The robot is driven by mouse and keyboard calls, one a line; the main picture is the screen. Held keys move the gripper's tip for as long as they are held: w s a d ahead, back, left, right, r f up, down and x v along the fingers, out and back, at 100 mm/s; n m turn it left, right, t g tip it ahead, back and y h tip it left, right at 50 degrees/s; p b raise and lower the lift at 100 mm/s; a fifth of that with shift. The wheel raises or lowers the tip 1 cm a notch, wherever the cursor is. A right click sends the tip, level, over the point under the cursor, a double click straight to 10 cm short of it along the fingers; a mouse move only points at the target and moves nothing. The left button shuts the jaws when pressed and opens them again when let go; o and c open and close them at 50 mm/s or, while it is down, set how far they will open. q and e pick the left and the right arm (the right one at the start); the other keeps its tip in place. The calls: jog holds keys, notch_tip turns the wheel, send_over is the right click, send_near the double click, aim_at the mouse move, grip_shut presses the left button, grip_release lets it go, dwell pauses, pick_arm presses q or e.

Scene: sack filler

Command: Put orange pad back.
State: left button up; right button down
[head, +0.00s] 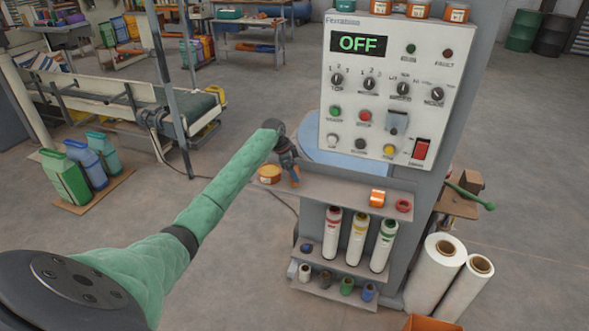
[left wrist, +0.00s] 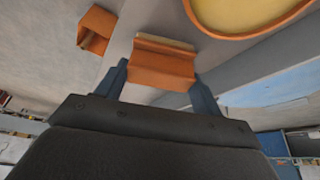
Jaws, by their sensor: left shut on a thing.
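My left gripper (head: 291,170) reaches the left part of the grey shelf (head: 340,191) below the control panel, pointing down. In the left wrist view its two blue fingers (left wrist: 162,86) stand on either side of the orange pad (left wrist: 163,64), which has a paler tan edge, and are shut on it. In the head view the pad is mostly hidden by the gripper. Whether the pad touches the shelf I cannot tell. My right gripper is in neither view.
A round orange tin (head: 269,174) with a yellow top stands beside the gripper. An orange roll (head: 377,198) and a red ring (head: 403,205) lie on the shelf's right part. The control panel (head: 390,85) rises behind. An orange box-like thing (left wrist: 95,29) shows in the wrist view.

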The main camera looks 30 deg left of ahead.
pick_arm(q)
jog(key=shift+w+f, duration=0.15)
jog(key=shift+f, duration=0.1)
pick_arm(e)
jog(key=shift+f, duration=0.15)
pick_arm(q)
jog(key=o, duration=1)
jog(key=shift+o, duration=0.2)
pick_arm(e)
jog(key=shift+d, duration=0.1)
pick_arm(q)
jog(key=shift+r, duration=0.15)
jog(key=shift+s+a+r+b, duration=0.2)
jog(key=shift+r+b, duration=0.05)
jog(key=shift+b, duration=0.1)
jog(key=b+v, duration=0.4)
jog(key=v, duration=0.7)
jog(key=shift+r, duration=0.15)
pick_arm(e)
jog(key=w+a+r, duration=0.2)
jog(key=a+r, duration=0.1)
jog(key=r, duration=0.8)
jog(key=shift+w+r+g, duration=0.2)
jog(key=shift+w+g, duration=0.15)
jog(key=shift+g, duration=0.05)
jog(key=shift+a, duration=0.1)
